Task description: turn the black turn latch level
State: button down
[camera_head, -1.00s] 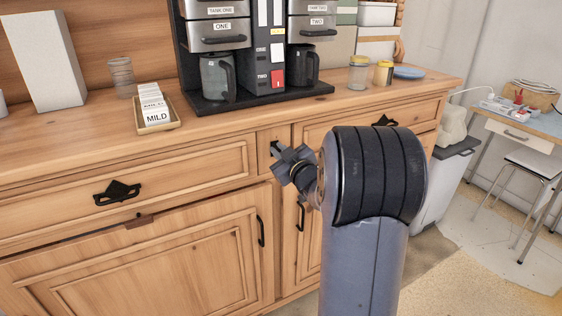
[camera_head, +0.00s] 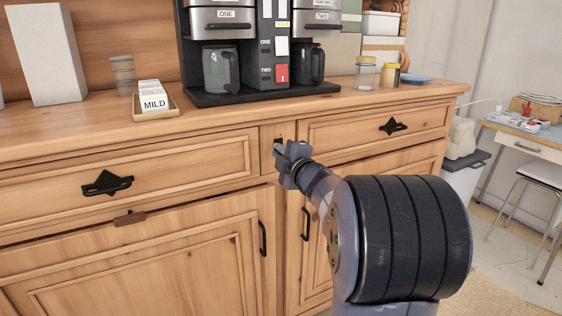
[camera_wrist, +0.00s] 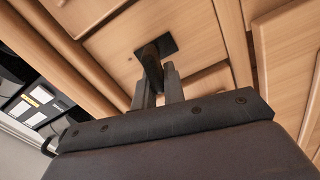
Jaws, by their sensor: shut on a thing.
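The black turn latch (camera_wrist: 153,62) sits on a dark square plate (camera_wrist: 168,45) on the narrow wooden post between the two drawers. In the wrist view its lever stands out from the plate, between the two fingers of my gripper (camera_wrist: 158,86). My gripper is shut on it. In the head view my gripper (camera_head: 286,154) is at the post. Only a small dark part of the latch (camera_head: 279,141) shows there, and the gripper hides the rest. I cannot tell the lever's exact angle.
The dresser's left drawer has a black handle (camera_head: 107,184), and the right drawer has another (camera_head: 393,126). Black door pulls (camera_head: 263,238) hang below. On the top stand a coffee machine (camera_head: 268,97), a tray of cards (camera_head: 154,112) and jars (camera_head: 366,74).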

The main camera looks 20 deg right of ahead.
jog(key=shift+f+n+b, duration=0.25)
jog(key=shift+n+b, duration=0.55)
jog(key=shift+n, duration=0.4)
jog(key=c, duration=1.5)
grip_release()
jog(key=s+p, duration=0.1)
jog(key=s, duration=0.9)
jog(key=shift+s+d, duration=0.15)
jog(key=shift+s, duration=0.25)
